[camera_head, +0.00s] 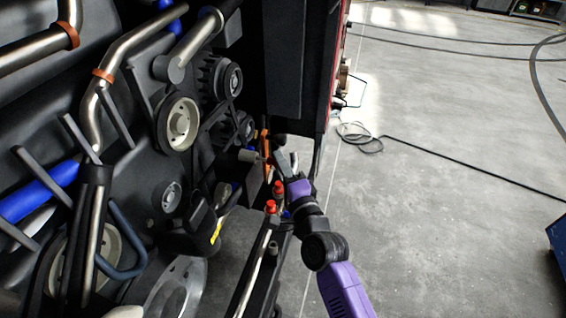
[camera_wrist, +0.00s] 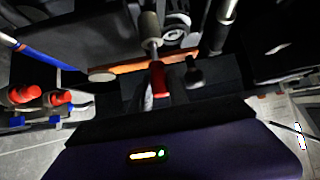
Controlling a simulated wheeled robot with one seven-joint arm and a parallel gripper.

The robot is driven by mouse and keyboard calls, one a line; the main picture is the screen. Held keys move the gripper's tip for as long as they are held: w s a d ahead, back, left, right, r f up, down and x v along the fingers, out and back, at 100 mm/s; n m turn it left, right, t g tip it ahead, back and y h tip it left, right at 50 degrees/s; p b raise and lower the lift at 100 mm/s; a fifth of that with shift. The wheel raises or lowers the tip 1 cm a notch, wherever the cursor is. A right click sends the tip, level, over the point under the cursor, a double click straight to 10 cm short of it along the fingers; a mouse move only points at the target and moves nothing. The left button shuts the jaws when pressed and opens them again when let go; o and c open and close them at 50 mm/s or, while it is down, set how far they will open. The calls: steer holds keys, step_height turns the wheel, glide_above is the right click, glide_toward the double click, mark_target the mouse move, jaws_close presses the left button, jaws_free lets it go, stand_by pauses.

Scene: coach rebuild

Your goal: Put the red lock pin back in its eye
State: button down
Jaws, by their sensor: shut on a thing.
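The red lock pin (camera_wrist: 160,80) shows in the wrist view just ahead of my gripper's dark body, close to the middle. A metal rod end meets its far end. My gripper (camera_head: 284,158) is shut on the pin, beside the dark machinery and close to an orange strip. I cannot clearly make out the eye; the area at the pin's far end is dark and partly covered.
The orange strip (camera_wrist: 130,67) runs across just beyond the pin. Two red-capped fittings (camera_wrist: 60,97) stand to the left; red caps (camera_head: 271,206) also show below my gripper. Pipes and pulleys (camera_head: 179,124) crowd the left. Open concrete floor (camera_head: 440,200) with a cable lies right.

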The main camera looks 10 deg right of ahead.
steer(key=shift+w+a, duration=0.1)
steer(key=shift+a, duration=0.25)
steer(key=c, duration=1.2)
jaws_free()
steer(key=shift+o, duration=0.3)
steer(key=o, duration=0.4)
steer(key=shift+r, duration=0.1)
steer(key=shift+d, duration=0.1)
